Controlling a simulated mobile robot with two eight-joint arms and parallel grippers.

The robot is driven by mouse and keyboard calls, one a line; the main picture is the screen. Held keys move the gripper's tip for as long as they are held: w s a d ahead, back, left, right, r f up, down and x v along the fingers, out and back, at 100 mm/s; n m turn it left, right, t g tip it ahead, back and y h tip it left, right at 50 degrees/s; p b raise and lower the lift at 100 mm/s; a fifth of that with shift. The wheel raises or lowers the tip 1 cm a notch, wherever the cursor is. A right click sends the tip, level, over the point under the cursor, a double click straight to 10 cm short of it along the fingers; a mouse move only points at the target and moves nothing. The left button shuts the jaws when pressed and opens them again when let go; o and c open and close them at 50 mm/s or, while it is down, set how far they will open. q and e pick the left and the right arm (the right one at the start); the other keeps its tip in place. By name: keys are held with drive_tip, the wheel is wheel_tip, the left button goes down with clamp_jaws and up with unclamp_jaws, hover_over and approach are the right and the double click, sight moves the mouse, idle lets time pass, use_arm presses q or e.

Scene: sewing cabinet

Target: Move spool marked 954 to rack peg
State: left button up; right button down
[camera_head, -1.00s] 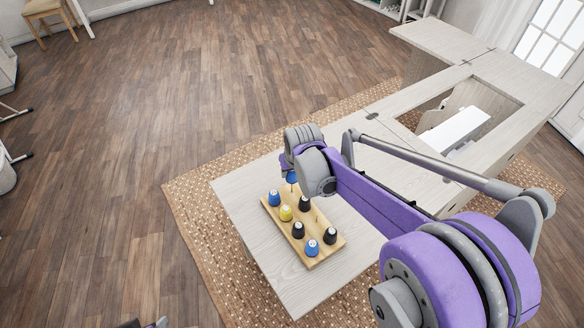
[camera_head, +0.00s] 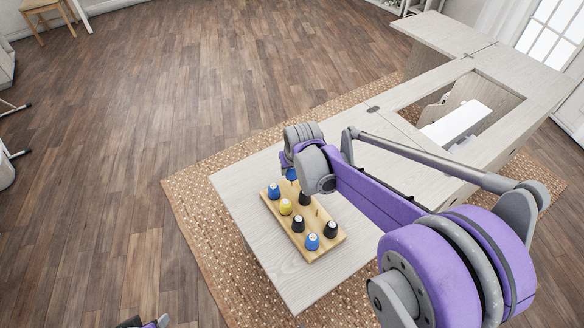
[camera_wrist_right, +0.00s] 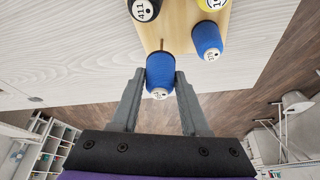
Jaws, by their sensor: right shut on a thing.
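My right gripper (camera_wrist_right: 160,78) is shut on a blue spool (camera_wrist_right: 161,70). Its white end label faces the camera, but I cannot read the number. In the head view the held blue spool (camera_head: 291,175) shows just above the rack's far end, mostly hidden by my right wrist. The wooden rack (camera_head: 325,250) holds several blue, yellow and black spools. A bare peg (camera_head: 316,212) stands on its right side. In the wrist view a peg (camera_wrist_right: 162,45) shows just behind the held spool; I cannot tell if they touch. Part of my left gripper (camera_head: 145,323) shows at the bottom edge.
A blue spool (camera_wrist_right: 207,41) stands close beside the held one, with a black spool marked 411 (camera_wrist_right: 145,10) and a yellow one (camera_wrist_right: 212,4) beyond. The rack rests on the pale cabinet top (camera_head: 285,275), which is clear around it. A cabinet opening (camera_head: 497,85) lies behind.

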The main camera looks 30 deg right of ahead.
drive_tip(key=shift+f+b, duration=1.1)
drive_tip(key=shift+f, duration=0.45)
drive_tip(key=shift+c, duration=1.6)
unclamp_jaws()
drive_tip(key=p+v, duration=0.1)
drive_tip(key=v, duration=1)
